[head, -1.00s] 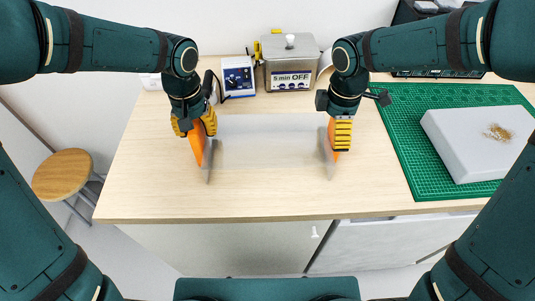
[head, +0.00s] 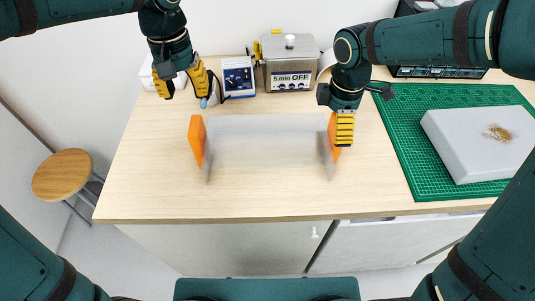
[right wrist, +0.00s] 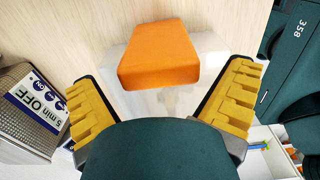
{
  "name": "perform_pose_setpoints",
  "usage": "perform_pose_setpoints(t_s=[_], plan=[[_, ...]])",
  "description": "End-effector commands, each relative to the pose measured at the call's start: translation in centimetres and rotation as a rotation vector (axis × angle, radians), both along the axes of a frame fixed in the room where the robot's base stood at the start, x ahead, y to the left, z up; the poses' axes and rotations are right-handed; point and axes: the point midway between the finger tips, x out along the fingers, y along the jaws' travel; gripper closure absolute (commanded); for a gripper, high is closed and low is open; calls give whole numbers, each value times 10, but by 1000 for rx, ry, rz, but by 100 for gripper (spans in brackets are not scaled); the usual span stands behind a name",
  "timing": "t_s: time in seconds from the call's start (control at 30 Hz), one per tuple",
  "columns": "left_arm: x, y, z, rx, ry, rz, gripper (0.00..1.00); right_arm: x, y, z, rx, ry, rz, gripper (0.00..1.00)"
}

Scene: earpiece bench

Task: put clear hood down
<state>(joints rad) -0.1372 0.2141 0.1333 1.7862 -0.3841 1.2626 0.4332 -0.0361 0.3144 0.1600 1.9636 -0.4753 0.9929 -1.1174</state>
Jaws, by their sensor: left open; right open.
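The clear hood (head: 265,145) stands on the wooden bench top, with an orange grip at each end. Its left orange grip (head: 197,137) is free of any gripper. My left gripper (head: 184,92) is open and empty, raised behind and left of that grip. My right gripper (head: 343,140) is at the right orange grip (head: 333,130), which it partly hides in the head view. In the right wrist view the orange grip (right wrist: 160,58) shows between and beyond the open yellow fingers, with a gap to each.
A metal box marked "5 min OFF" (head: 290,68) and a blue-and-white device (head: 238,78) stand behind the hood. A green mat (head: 395,120) with a white block (head: 465,140) lies at right. A round stool (head: 63,174) stands off the left edge. The bench front is clear.

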Motion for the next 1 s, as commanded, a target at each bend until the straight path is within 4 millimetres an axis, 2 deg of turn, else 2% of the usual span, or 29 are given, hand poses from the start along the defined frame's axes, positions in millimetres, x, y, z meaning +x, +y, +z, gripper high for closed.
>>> perform_pose_setpoints(t_s=[0.3, 0.5, 0.67, 1.0], plan=[[0, 0, 0, 0, 0, 0, 55, 1, 0, 66, 2, -6, -1, 0], [0, 0, 0, 0, 0, 0, 55, 0, 0, 93, 1, -3, 1, 0], [0, 0, 0, 0, 0, 0, 55, 0, 0, 102, 1, -1, 1, 0], [0, 0, 0, 0, 0, 0, 55, 0, 0, 103, 1, -1, 0, 0]])
